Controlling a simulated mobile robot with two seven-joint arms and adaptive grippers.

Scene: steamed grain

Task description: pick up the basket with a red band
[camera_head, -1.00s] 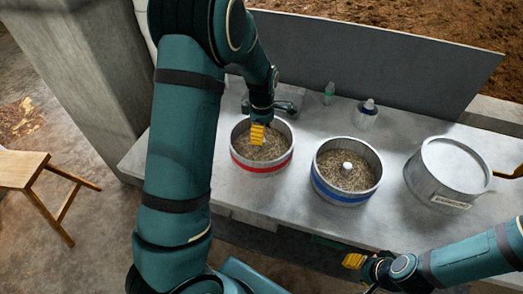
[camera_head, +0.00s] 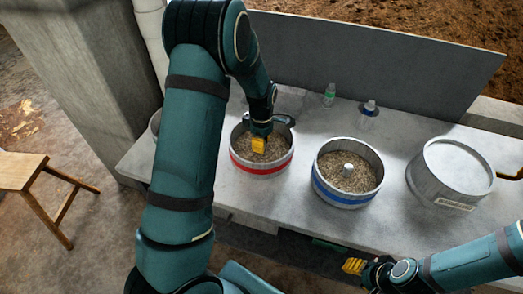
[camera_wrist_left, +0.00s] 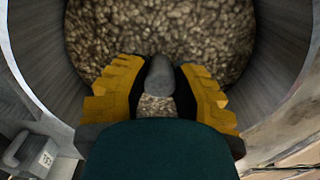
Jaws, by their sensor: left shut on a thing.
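The basket with a red band (camera_head: 262,171) is a round grey tub of grain standing on the grey counter, left of the blue-banded basket (camera_head: 341,198). My left gripper (camera_head: 258,146) reaches down inside its rim, over the grain. In the left wrist view its yellow fingers (camera_wrist_left: 158,85) are shut on a grey knob (camera_wrist_left: 160,75) that rises from the middle of the basket's grain. My right gripper (camera_head: 354,266) is low, in front of the counter, away from the baskets. Its finger gap cannot be made out.
A lidded metal pot (camera_head: 450,172) stands to the right on the counter (camera_head: 290,205). A small green bottle (camera_head: 330,95) and another bottle (camera_head: 369,107) stand behind the baskets. A grey panel (camera_head: 375,60) closes the back. A wooden stool (camera_head: 22,171) is at the left.

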